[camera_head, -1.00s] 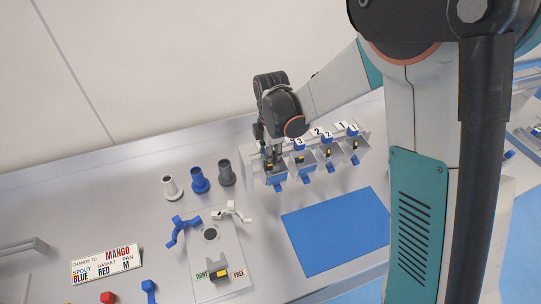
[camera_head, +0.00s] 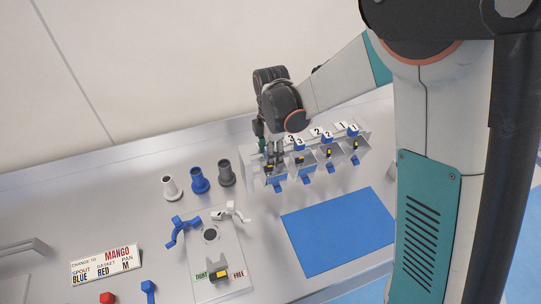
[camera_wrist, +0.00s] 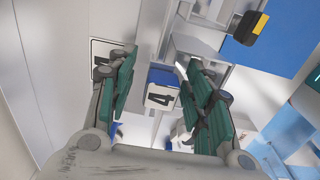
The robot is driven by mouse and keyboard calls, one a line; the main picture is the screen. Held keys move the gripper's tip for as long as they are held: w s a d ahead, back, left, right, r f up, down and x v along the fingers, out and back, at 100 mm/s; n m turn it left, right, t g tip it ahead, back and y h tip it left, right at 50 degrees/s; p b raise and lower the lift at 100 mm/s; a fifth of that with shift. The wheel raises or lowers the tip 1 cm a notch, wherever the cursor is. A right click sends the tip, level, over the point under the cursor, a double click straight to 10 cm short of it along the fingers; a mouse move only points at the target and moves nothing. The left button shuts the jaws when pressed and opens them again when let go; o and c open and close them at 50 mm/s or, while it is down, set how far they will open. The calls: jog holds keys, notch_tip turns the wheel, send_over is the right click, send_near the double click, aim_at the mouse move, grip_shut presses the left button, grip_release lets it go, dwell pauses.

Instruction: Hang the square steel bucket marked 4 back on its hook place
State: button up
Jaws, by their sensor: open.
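The square steel bucket marked 4 (camera_head: 276,178) sits at the left end of the hook rack, in line with the other buckets. In the wrist view its blue block with a white 4 tag (camera_wrist: 162,88) lies between my fingers, with steel surfaces behind it. My gripper (camera_head: 272,150) is over this bucket, pointing down. In the wrist view my gripper (camera_wrist: 165,95) is open, its green-padded fingers on either side of the tagged block with visible gaps. A second 4 plate (camera_wrist: 105,50) shows behind the left finger. The hook contact itself is hidden.
Steel buckets marked 3 (camera_head: 303,164), 2 (camera_head: 328,152) and 1 (camera_head: 354,147) hang to the right on the rack. A blue mat (camera_head: 338,230) lies clear in front. Upright spouts (camera_head: 200,180) stand to the left, behind a fixture plate (camera_head: 212,255).

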notch_tip(320, 180, up, 11)
jog(key=shift+s+f, duration=0.15)
jog(key=shift+f, duration=0.05)
dwell(0.6)
